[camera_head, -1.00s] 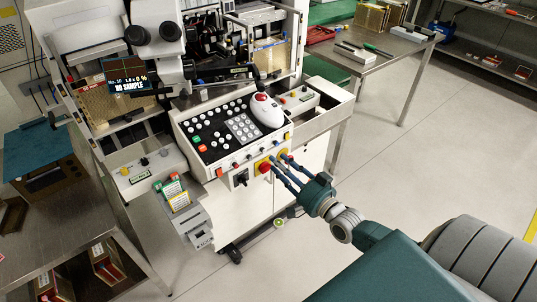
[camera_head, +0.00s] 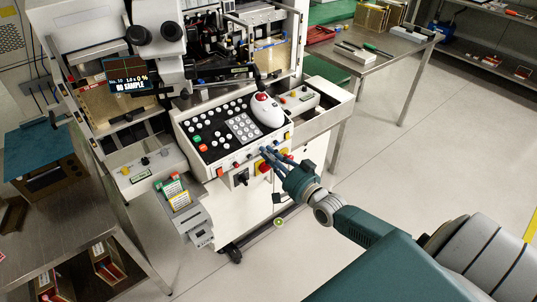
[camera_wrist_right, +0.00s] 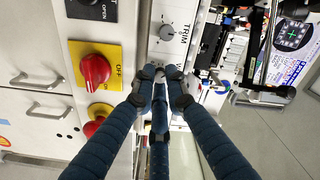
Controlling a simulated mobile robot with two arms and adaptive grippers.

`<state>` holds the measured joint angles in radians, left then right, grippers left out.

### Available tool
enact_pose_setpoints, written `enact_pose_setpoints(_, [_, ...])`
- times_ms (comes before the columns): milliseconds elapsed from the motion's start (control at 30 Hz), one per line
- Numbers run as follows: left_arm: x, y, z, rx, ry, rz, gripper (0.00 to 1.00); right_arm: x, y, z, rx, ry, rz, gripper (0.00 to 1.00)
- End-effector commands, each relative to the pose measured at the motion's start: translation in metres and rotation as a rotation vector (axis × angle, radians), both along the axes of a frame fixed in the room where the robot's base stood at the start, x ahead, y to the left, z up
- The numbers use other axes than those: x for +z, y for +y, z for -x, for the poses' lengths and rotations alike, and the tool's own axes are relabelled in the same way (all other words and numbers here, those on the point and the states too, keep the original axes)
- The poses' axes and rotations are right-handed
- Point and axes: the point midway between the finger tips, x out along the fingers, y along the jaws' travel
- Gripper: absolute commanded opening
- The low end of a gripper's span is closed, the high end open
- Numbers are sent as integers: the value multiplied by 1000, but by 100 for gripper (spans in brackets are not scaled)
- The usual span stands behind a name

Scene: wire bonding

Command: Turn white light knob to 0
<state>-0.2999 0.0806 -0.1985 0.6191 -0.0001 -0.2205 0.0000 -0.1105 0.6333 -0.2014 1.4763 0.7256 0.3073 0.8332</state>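The front lip of the white control console (camera_head: 205,170) carries a row of small knobs. My right gripper (camera_head: 268,152) reaches this lip at its right part, with its fingertips at the console edge. In the right wrist view, the gripper's (camera_wrist_right: 161,76) three blue fingers converge on the lip just below a grey knob labelled TRIM (camera_wrist_right: 167,32). A label beside the fingertips is mostly covered, so I cannot read which knob is there. My left gripper is not in view.
A red rotary switch on a yellow plate (camera_wrist_right: 95,70) and a second red knob (camera_wrist_right: 95,127) are close beside the fingers. A white mouse-shaped device (camera_head: 266,110) sits on the console. A small display (camera_head: 130,77) reads NO SAMPLE. Open floor lies to the right.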

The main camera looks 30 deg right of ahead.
Motion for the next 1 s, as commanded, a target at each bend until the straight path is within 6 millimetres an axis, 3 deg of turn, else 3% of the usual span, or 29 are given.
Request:
enact_pose_setpoints(467, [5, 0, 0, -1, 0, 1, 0, 0, 1, 0, 0, -7, 124, 0])
enact_pose_setpoints(1000, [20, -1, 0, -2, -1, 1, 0, -1, 1, 1, 1, -44, 610, 0])
